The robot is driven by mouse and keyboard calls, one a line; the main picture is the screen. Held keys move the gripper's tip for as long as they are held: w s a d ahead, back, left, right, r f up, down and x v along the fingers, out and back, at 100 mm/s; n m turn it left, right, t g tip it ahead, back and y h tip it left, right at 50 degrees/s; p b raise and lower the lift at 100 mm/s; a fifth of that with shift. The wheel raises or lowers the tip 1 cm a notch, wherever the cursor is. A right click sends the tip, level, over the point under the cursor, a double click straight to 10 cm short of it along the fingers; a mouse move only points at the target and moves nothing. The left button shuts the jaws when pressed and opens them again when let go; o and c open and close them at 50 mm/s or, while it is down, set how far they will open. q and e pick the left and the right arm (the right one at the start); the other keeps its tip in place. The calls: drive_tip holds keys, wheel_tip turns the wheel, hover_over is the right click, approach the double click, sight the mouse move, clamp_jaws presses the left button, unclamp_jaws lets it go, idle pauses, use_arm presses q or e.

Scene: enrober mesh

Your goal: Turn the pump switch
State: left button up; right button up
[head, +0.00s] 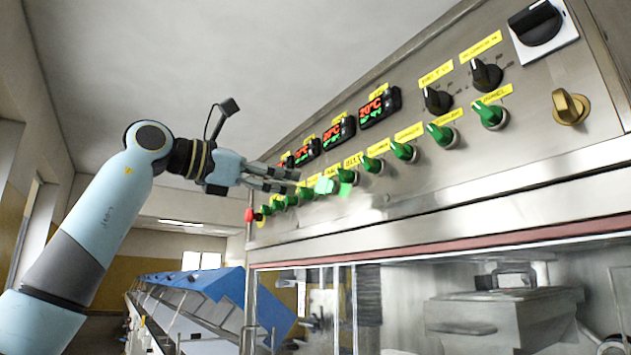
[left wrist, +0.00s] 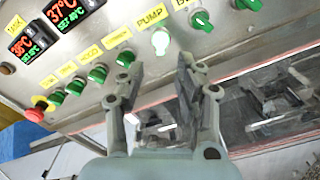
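The pump switch (left wrist: 160,42) is a pale, lit green rotary knob under the yellow PUMP label (left wrist: 151,17) in the left wrist view. In the head view a bright green knob (head: 324,186) just beyond my left fingertips appears to be the same switch. My left gripper (head: 296,181) reaches toward the panel from the left. In the left wrist view its two fingers (left wrist: 160,72) are apart with nothing between them, and the switch shows beyond the gap. I cannot tell whether a fingertip touches it. My right gripper is not in view.
Other green knobs line the steel panel (head: 400,200) on both sides. A red stop button (left wrist: 35,112) is at the row's left end. Temperature displays (head: 380,105) sit above, black knobs (head: 486,74) at right. A glass-fronted housing is below; a blue-covered conveyor (head: 215,283) stands behind.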

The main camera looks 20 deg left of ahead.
sight(318, 185)
use_arm(q)
drive_tip(key=p+x, duration=0.1)
drive_tip(key=x, duration=0.5)
drive_tip(key=shift+w+d+r+p, duration=0.15)
drive_tip(key=shift+d+p, duration=0.1)
drive_tip(key=shift+p, duration=0.1)
drive_tip(key=shift+w+d, duration=0.35)
drive_tip(key=shift+w, duration=0.15)
clamp_jaws()
